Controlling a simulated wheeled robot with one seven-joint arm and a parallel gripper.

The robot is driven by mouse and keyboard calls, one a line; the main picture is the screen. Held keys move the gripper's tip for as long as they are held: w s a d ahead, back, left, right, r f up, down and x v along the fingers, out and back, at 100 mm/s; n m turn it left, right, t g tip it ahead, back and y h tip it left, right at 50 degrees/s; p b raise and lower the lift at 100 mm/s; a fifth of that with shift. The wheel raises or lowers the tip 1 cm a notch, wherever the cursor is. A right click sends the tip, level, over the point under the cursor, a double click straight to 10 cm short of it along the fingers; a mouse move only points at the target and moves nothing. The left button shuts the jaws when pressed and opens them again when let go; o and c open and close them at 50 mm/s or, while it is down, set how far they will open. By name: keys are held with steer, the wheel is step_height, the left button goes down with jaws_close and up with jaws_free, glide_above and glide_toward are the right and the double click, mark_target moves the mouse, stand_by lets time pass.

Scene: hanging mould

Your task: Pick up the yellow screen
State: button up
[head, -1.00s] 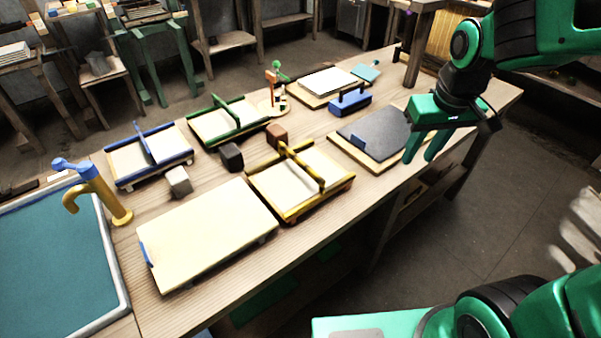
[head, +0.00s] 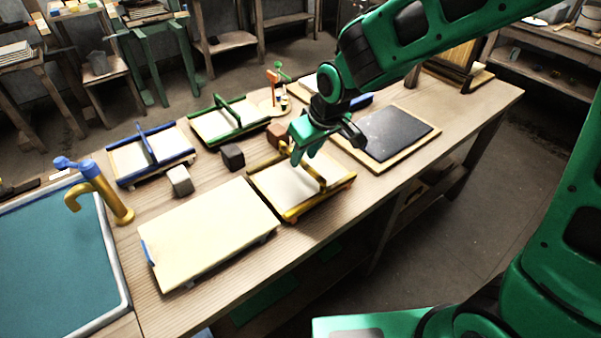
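The yellow screen (head: 290,213) is a yellow frame around a pale sheet, with a yellow bar across its middle. It lies on the wooden table (head: 350,205) near the front edge, right of a large pale board. My gripper (head: 304,157) is over the back part of the screen, fingers pointing down close to the bar. The fingers look apart and hold nothing visible. They hide part of the bar, and I cannot tell whether they touch it.
The pale board (head: 208,235) is close on the left. A dark slab (head: 395,132) lies to the right. Brown (head: 277,133), black (head: 232,157) and grey (head: 179,181) blocks stand behind. Green (head: 226,120) and blue (head: 150,157) screens lie farther back. A basin (head: 50,250) is far left.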

mark_target(303, 160)
steer(key=shift+x, duration=2.6)
steer(key=shift+d, duration=0.15)
jaws_close()
